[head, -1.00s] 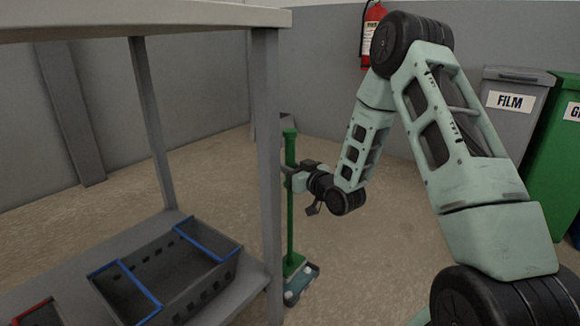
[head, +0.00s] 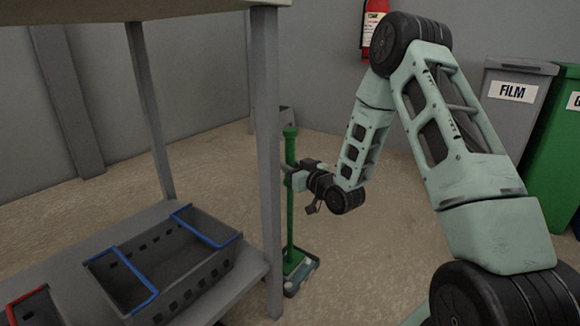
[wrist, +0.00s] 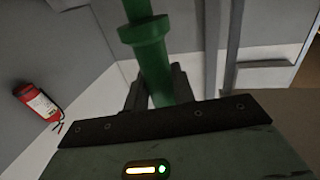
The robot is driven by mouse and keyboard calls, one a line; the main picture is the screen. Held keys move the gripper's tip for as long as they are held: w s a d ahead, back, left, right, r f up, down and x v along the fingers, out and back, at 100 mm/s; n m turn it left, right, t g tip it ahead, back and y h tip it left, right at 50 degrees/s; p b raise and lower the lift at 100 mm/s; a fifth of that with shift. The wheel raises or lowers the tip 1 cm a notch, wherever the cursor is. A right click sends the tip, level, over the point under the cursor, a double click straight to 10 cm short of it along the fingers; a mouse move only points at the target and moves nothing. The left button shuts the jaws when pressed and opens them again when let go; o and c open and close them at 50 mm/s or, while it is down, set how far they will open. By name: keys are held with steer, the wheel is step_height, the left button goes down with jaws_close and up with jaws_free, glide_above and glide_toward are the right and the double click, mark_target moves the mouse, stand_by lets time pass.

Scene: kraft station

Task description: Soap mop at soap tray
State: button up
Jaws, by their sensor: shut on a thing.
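My gripper (head: 288,173) is shut on the green pole of the mop (head: 291,150), near its upper part. The pole stands about upright. The mop's head (head: 297,272) is low, near the floor, partly hidden behind the table leg; I cannot tell whether it touches the floor. In the wrist view the green pole (wrist: 150,58), with a thicker collar, passes between the two dark fingers of my gripper (wrist: 158,88). I cannot make out a soap tray for certain in either view.
A grey table leg (head: 267,165) stands just left of the mop, very close to it. The lower shelf (head: 235,288) holds a dark crate with blue handles (head: 190,285). A FILM bin (head: 513,120) and green bin (head: 560,150) stand right. A fire extinguisher (head: 374,25) hangs behind.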

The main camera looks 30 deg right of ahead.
mark_target(293, 145)
steer(key=shift+f+b, duration=0.5)
steer(key=shift+f, duration=0.15)
stand_by(1.4)
steer(key=shift+r, duration=0.1)
steer(key=shift+r+p, duration=3.15)
steer(key=shift+r, duration=0.85)
